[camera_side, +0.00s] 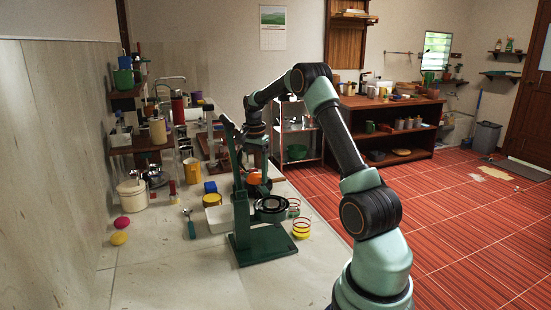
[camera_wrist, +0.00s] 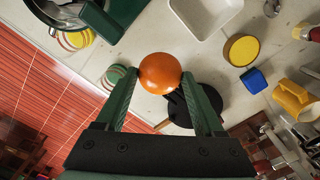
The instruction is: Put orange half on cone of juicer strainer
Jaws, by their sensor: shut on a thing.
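The orange half (camera_wrist: 160,70) shows its rounded orange skin in the wrist view. My gripper (camera_wrist: 159,78) is shut on it, one green finger at each side. In the side view the orange half (camera_side: 253,178) is held behind the juicer's upright, above the counter, partly hidden by the juicer and my arm. The green juicer (camera_side: 241,222) stands on the counter with a dark round strainer (camera_side: 270,205) on its right. The wrist view shows part of the strainer bowl (camera_wrist: 58,14) at top left, apart from the orange half. The cone is not clear in either view.
The juicer's tall lever (camera_side: 230,145) rises close to my arm. Yellow and red rings (camera_side: 301,228) and a white tray (camera_side: 218,219) stand beside the juicer. A dark pan (camera_wrist: 205,108), a yellow round dish (camera_wrist: 241,50) and a blue block (camera_wrist: 254,81) lie near the gripper.

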